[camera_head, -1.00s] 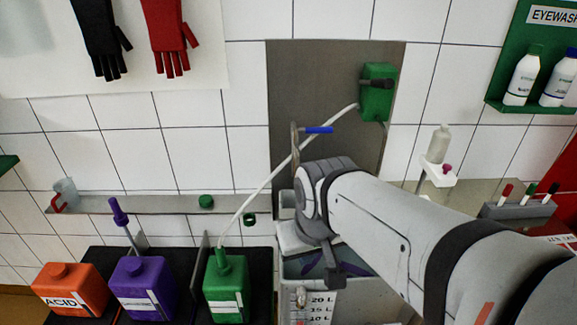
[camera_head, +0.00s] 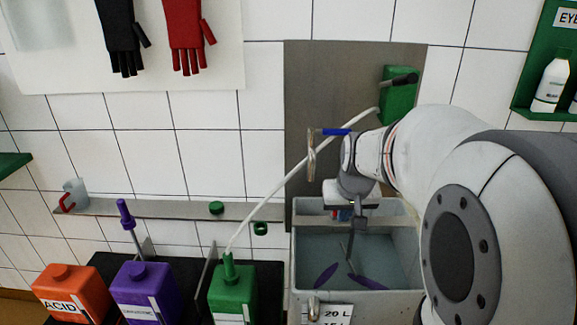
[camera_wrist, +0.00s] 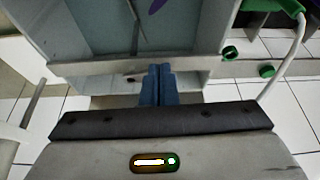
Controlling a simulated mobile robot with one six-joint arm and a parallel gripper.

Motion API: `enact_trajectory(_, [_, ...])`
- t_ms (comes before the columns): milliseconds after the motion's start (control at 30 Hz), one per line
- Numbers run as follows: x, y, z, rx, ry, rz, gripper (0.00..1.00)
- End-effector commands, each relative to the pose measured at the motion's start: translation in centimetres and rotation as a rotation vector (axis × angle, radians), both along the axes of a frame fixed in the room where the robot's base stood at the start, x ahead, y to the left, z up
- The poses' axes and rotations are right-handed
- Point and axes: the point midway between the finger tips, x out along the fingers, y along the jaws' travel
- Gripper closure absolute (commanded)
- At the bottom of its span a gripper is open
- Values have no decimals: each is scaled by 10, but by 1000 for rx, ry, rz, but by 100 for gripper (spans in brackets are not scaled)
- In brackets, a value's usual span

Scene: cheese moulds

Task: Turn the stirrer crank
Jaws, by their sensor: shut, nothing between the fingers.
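The stirrer crank shows in the head view: a blue handle (camera_head: 337,131) sticks out to the right from a pale crank arm (camera_head: 311,155) in front of the steel wall panel. Purple stirrer paddles (camera_head: 367,282) lie inside the grey tank (camera_head: 302,262) below. My gripper (camera_head: 342,214) is shut and empty, over the tank's back part, below and a little right of the crank. The wrist view shows its blue fingers (camera_wrist: 159,70) pressed together by the tank's rim (camera_wrist: 100,67). The crank is not visible there.
A green box with a black lever (camera_head: 398,95) is on the panel, right of the crank. A white hose (camera_head: 283,177) runs from it, passing close to the crank, to a green canister (camera_head: 232,290). Purple (camera_head: 143,290) and orange (camera_head: 71,293) canisters stand left. A ledge (camera_head: 150,208) runs along the wall.

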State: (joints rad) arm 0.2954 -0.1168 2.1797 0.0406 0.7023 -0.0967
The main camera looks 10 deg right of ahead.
Motion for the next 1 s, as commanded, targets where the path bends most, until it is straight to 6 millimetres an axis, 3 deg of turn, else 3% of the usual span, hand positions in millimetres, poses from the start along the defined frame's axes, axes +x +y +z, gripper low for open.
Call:
enact_trajectory(67, [5,-1,-18,2,7,0,100])
enact_trajectory(200, [27,-6,-13,0,1,0,100])
enact_trajectory(400, [42,-10,-13,0,0,-1,100])
enact_trajectory(767, [43,-17,-14,0,0,-9,100])
enact_trajectory(1000, [45,-10,-14,-1,0,-1,100])
